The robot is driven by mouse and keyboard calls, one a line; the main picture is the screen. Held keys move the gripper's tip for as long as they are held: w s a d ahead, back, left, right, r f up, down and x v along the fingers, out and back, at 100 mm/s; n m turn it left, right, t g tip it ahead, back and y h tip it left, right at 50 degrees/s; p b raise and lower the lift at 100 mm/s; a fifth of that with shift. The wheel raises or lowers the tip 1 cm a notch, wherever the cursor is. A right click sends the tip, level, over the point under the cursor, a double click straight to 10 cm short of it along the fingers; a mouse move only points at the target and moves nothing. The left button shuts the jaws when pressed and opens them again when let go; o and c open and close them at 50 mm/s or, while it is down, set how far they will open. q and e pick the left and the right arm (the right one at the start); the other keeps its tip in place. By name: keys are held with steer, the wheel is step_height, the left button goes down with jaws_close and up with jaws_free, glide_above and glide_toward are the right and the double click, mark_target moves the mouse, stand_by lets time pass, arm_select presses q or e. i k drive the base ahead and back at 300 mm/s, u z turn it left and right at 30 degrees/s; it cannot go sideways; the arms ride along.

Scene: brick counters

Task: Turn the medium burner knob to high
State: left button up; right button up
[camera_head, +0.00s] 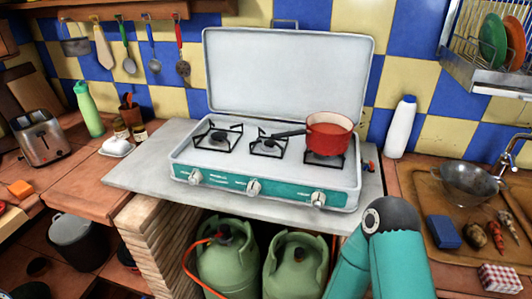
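A white camping stove (350,190) with a raised lid (288,75) stands on a grey slab. Its teal front panel carries three white knobs: a left knob (195,177), a middle knob (253,187) and a right knob (318,199). I cannot tell which one is for the medium burner, and their pointer settings are too small to read. A red pot (329,133) sits on the right burner, its dark handle pointing left over the middle burner (269,146). The left burner (218,138) is bare. Neither gripper is in view; only my teal arm links show at lower right.
Two green gas bottles (228,265) stand under the slab (135,176), with an orange hose. A white bottle (401,127) stands right of the stove. A colander (467,182), a blue sponge (443,231) and food lie on the right counter. A toaster (40,137) is far left.

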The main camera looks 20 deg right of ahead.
mark_target(318, 196)
steer(key=u, duration=0.9)
steer(key=i, duration=0.15)
steer(key=z, duration=2.55)
steer(key=k, duration=1.25)
steer(key=u, duration=1.2)
steer(key=i, duration=1.2)
steer(key=z, duration=0.15)
